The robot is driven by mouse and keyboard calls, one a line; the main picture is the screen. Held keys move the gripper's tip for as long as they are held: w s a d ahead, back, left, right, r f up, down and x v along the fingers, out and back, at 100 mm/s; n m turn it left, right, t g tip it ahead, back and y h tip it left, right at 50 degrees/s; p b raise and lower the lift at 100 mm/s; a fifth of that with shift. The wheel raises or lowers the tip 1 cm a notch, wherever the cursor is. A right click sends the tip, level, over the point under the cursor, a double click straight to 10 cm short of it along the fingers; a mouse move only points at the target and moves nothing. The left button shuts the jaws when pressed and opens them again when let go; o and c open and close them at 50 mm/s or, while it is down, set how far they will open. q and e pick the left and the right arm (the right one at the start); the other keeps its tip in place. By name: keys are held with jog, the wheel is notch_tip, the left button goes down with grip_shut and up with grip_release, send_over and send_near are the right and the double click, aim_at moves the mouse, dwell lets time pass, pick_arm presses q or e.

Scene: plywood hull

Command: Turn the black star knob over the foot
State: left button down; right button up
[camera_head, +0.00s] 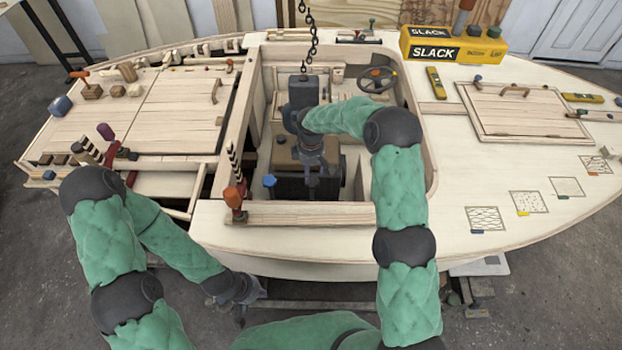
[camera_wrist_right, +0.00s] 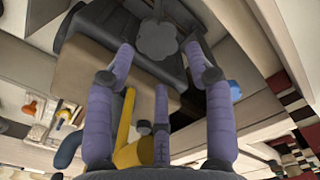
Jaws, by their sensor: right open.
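A dark star knob (camera_wrist_right: 157,40) with rounded lobes shows at the top of the right wrist view, in front of a dark grey block. My right gripper (camera_wrist_right: 160,58) is open, with its purple-grey fingers on both sides of the knob's line. The knob lies at or just beyond the fingertips; I cannot tell whether they touch it. In the head view my right gripper (camera_head: 313,182) points down into the cockpit, over the dark engine-like unit, and I cannot make out the knob there. My left gripper (camera_head: 250,290) hangs low in front of the hull edge, its fingers unclear.
A chain (camera_head: 307,30) hangs down to a grey block (camera_head: 303,90) beside my right wrist. The cockpit's wooden rim (camera_head: 300,214) surrounds the right gripper. A red-orange handled clamp (camera_head: 234,198) stands at its front left corner. A yellow SLACK box (camera_head: 440,50) sits at back right.

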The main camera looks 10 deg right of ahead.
aim_at(311, 180)
notch_tip(311, 180, down, 5)
jog(key=shift+f+b, duration=0.1)
jog(key=shift+b, duration=0.25)
grip_shut()
